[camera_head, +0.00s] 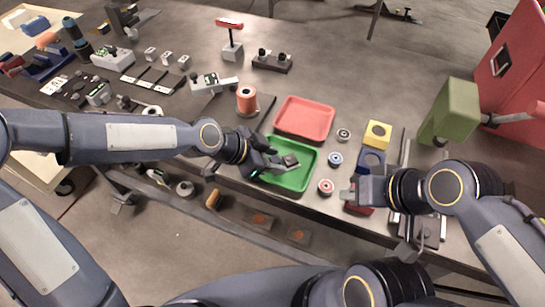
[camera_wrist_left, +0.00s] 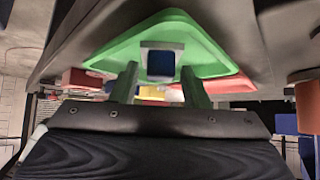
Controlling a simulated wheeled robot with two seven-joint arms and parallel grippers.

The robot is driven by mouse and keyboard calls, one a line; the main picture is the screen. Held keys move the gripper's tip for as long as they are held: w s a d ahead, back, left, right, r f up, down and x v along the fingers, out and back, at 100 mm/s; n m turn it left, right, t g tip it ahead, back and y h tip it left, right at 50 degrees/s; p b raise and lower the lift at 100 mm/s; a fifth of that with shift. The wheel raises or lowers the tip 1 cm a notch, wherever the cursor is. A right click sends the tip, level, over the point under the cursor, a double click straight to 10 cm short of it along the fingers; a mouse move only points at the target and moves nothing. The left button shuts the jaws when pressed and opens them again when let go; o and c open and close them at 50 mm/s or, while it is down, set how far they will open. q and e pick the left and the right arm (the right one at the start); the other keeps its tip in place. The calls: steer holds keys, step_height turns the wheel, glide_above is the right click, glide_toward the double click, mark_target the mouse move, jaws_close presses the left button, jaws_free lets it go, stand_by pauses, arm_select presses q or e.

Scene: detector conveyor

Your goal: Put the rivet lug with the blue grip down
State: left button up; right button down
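The rivet lug (camera_head: 291,160) shows as a small dark grey block at my left fingertips, over the green tray (camera_head: 302,181). In the left wrist view its blue face (camera_wrist_left: 161,66) sits in a grey square frame between the two fingers, with the green tray (camera_wrist_left: 108,58) behind it. My left gripper (camera_head: 280,165) appears shut on the lug. I cannot tell whether the lug touches the tray floor. My right gripper (camera_head: 349,196) is low at the right, beside a red block (camera_head: 359,208) partly hidden by it; its finger opening is unclear.
A red tray (camera_head: 304,118) lies behind the green one. Several small round parts, one blue-topped (camera_head: 335,159), stand to the right. A yellow block (camera_head: 377,134) and a blue block (camera_head: 371,161) stand near my right gripper. An orange spool (camera_head: 246,100) is at the back left.

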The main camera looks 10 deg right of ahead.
arm_select(q)
steer(key=shift+o, duration=0.2)
steer(key=shift+r+p, duration=0.3)
steer(key=v, duration=1.1)
steer(key=s+a+n+t+y, duration=0.2)
steer(key=s+a+n, duration=0.5)
steer(key=a+n, duration=0.2)
steer(key=s+a+n+t+y, duration=0.1)
steer(key=s+a+n+y, duration=0.2)
steer(key=s+a+n, duration=0.4)
steer(key=a+f+n, duration=0.1)
steer(key=a, duration=0.4)
steer(key=shift+a+n+t+b, duration=0.2)
steer(key=shift+n+t+b, duration=0.1)
steer(key=shift+n+t, duration=0.1)
steer(key=shift+s, duration=0.1)
